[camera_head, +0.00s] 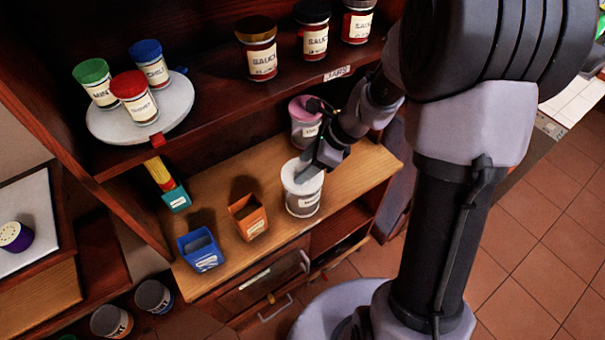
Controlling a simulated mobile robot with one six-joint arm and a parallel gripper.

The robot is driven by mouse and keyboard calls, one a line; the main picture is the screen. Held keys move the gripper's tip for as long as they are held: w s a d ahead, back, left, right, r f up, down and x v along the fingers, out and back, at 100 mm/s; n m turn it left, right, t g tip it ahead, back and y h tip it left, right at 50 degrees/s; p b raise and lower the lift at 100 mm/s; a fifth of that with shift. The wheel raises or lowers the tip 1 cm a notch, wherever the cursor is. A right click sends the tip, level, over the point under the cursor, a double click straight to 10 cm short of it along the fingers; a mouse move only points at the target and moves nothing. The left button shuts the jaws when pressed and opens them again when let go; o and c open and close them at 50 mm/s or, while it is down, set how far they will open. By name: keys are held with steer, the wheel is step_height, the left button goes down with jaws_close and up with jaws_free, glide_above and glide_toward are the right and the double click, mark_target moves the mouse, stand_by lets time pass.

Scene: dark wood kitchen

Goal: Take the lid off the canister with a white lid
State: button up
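The canister with a white lid (303,202) stands upright on the light wood counter, near its front edge. Its white lid (292,178) sits on top of the grey, labelled body. My gripper (312,167) comes down from the upper right and is at the right side of the lid, in front of part of it in this view. I cannot tell whether the fingers touch the lid or how far apart they are. Part of the lid's right rim is hidden by the gripper.
A pink-lidded canister (301,127) stands close behind my gripper. An orange bin (248,217) and a blue bin (200,249) are to the left; a teal holder (176,198) is farther left. The shelf above carries several jars and a round white tray (105,124).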

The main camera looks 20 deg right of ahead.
jaws_close()
